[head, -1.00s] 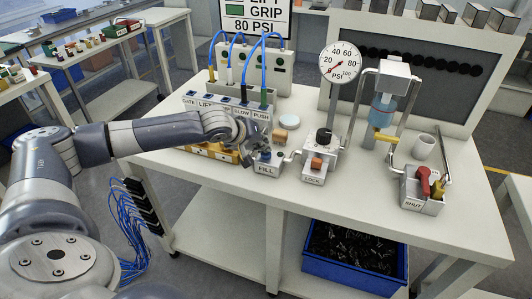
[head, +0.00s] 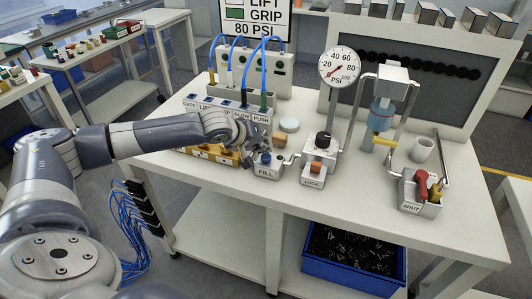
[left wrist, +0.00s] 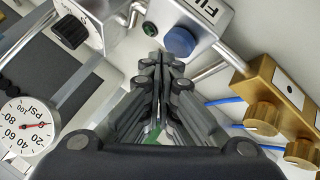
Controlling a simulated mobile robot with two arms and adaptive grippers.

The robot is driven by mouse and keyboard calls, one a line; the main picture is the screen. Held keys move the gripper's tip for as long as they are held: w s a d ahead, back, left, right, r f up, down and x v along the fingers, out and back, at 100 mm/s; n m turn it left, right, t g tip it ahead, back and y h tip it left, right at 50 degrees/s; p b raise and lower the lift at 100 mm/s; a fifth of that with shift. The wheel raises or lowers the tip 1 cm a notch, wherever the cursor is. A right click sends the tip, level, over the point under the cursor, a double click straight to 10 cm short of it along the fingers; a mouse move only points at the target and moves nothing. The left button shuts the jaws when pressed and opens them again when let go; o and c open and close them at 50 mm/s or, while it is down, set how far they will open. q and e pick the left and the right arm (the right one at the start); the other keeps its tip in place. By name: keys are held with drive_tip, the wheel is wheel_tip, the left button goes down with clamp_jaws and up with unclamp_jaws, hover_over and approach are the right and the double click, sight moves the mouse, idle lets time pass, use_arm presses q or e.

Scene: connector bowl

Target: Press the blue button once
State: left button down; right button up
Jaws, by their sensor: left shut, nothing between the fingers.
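The blue button (head: 266,158) sits on top of a small grey box labelled FILL (head: 267,171) on the white table. My left gripper (head: 249,160) is shut and empty, just left of the button in the head view. In the left wrist view its fingertips (left wrist: 161,58) are together just below the button. I cannot tell whether they touch the box; the button looks uncovered. My right gripper does not show.
A LOCK box (head: 314,173) with an orange button and a black knob stands right of the FILL box. A pressure gauge (head: 339,67), a press frame and a SHUT box (head: 419,196) stand further right. The valve row (head: 232,108) with blue hoses is behind my gripper.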

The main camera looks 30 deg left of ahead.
sight(263, 155)
use_arm(q)
drive_tip(key=shift+r, duration=0.25)
wheel_tip(263, 155, up, 5)
drive_tip(key=p, duration=0.5)
drive_tip(key=shift+f, duration=0.1)
idle(0.3)
idle(0.4)
